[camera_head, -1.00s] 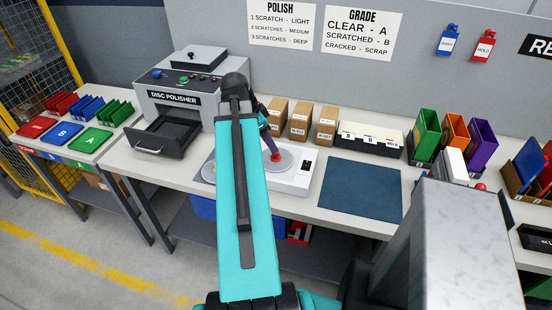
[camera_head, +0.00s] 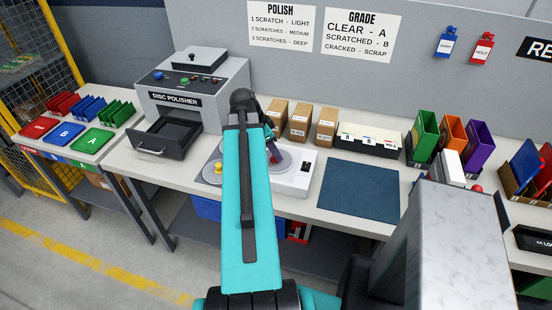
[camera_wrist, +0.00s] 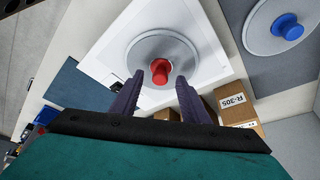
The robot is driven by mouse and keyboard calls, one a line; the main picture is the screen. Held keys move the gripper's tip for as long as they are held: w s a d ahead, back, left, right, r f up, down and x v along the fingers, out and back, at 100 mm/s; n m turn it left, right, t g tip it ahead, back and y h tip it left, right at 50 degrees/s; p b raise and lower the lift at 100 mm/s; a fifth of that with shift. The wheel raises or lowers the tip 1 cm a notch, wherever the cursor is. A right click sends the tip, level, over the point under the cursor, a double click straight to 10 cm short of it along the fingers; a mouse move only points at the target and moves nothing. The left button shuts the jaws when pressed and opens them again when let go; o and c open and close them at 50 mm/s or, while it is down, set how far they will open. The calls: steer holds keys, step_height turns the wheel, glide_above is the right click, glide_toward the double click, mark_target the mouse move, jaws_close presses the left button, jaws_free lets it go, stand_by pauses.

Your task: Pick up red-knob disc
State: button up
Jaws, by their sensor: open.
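The red-knob disc is a flat grey disc with a red knob (camera_wrist: 160,68), lying on a white box-shaped device (camera_wrist: 92,72) in the wrist view. In the head view the disc (camera_head: 281,163) shows just right of my teal arm, with the knob partly hidden. My gripper (camera_wrist: 160,80) is open, its two dark purple fingers pointing at the knob. In the wrist view one fingertip appears on each side of the knob; whether they touch it or how far above the disc they are, I cannot tell.
A blue-knob disc (camera_wrist: 287,27) lies on a grey plate beside the white device. A yellow knob (camera_head: 217,168) shows left of my arm. Cardboard boxes (camera_head: 300,124) stand behind the device; the disc polisher (camera_head: 190,95) stands left. A blue mat (camera_head: 358,190) lies bare at right.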

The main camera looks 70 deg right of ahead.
steer(key=shift+s+f, duration=0.1)
steer(key=shift+f, duration=0.2)
stand_by(0.4)
jaws_close()
